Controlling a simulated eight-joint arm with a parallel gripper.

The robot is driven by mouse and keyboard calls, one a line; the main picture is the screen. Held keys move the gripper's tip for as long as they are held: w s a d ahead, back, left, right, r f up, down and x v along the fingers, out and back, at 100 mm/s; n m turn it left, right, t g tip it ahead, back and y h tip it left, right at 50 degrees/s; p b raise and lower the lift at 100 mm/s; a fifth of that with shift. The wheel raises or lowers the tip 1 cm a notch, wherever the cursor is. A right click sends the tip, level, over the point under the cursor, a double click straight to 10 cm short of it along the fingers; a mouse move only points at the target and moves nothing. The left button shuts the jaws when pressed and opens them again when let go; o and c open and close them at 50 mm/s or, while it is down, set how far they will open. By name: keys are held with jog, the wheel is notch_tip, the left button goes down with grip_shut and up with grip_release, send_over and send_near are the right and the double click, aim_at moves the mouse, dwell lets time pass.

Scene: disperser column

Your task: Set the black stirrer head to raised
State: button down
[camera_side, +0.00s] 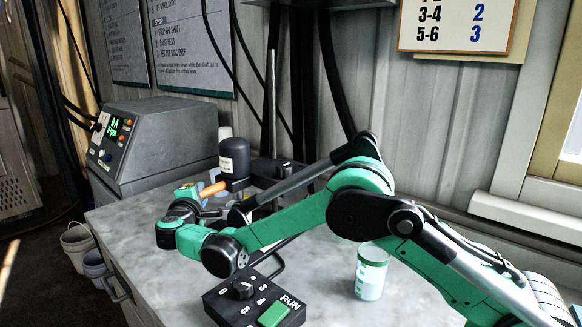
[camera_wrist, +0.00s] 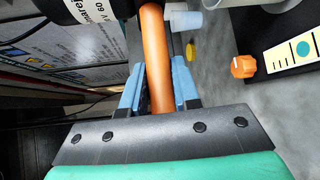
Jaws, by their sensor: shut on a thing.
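The black stirrer head (camera_side: 235,157) is a dark cylinder with a pale label, at the back of the bench in the side view. It also shows at the top of the wrist view (camera_wrist: 95,10). An orange handle (camera_side: 212,188) sticks out from it toward my gripper (camera_side: 205,193). In the wrist view, the blue fingers of my gripper (camera_wrist: 158,88) are shut on the orange handle (camera_wrist: 155,50), one on each side. The head's shaft and underside are mostly hidden behind my arm.
A grey control unit (camera_side: 150,140) with a lit green display stands at the left. A black RUN box (camera_side: 250,300) with a dial and green button is at the front. A green-banded beaker (camera_side: 371,272) stands beneath my arm. An orange knob (camera_wrist: 243,66) shows in the wrist view.

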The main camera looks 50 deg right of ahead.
notch_tip(320, 180, up, 14)
jog(key=shift+r, duration=0.2)
jog(key=shift+a, duration=0.1)
jog(key=c, duration=0.7)
grip_release()
jog(key=shift+o, duration=0.2)
jog(key=v, duration=0.5)
jog(key=shift+s+a, duration=0.2)
